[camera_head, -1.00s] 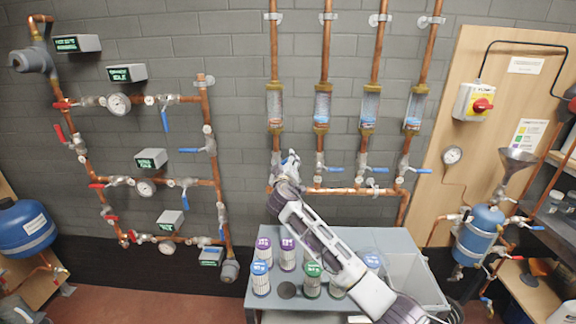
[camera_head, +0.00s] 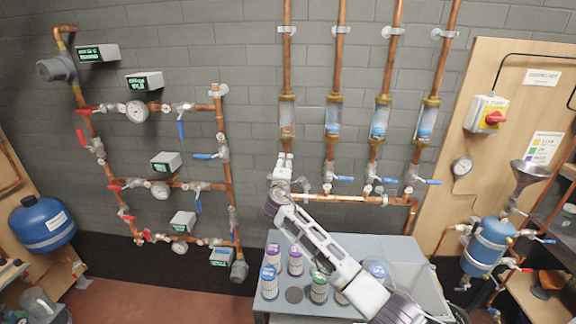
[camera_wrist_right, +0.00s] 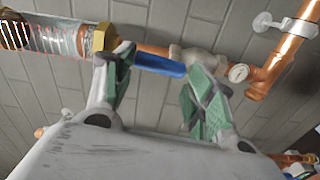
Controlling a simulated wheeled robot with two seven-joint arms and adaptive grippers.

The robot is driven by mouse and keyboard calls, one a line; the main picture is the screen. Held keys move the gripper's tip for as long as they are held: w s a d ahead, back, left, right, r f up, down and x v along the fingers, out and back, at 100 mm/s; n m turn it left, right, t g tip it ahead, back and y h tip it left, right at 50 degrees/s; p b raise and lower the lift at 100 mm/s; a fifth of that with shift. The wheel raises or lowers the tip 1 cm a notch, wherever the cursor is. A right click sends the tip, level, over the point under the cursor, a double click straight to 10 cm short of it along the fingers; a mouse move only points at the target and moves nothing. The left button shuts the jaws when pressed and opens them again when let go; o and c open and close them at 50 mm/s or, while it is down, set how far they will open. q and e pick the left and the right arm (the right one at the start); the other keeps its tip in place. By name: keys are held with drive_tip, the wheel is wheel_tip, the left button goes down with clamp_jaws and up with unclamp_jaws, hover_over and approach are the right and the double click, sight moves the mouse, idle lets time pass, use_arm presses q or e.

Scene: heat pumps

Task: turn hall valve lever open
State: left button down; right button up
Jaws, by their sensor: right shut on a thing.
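My right gripper (camera_head: 284,160) is at the valve under the leftmost of several clear-tube vertical pipes (camera_head: 287,50) in the head view, and hides that valve. In the right wrist view my right gripper (camera_wrist_right: 158,72) has its green-padded fingers on either side of a blue valve lever (camera_wrist_right: 160,65) and is shut on it. The lever lies nearly along the copper pipe, between a brass nut (camera_wrist_right: 104,40) and the grey valve body (camera_wrist_right: 195,60). The neighbouring blue levers (camera_head: 340,178) stick out sideways from their pipes. My left gripper is not in view.
A horizontal copper pipe (camera_head: 350,199) runs just below the valves. A grey cart (camera_head: 335,243) with several labelled canisters stands under my right arm. A wooden panel (camera_head: 455,140) with a red switch is to the right; another pipe rack (camera_head: 225,180) stands left.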

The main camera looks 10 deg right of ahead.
drive_tip(key=shift+w+a+r+n, duration=0.15)
drive_tip(key=shift+w+r+n, duration=0.05)
drive_tip(key=shift+r+n, duration=0.4)
drive_tip(key=o, duration=1.3)
drive_tip(key=shift+o, duration=0.4)
drive_tip(key=shift+w+f, duration=0.15)
drive_tip(key=shift+f, duration=0.25)
drive_tip(key=shift+a, duration=0.1)
drive_tip(key=v, duration=1.2)
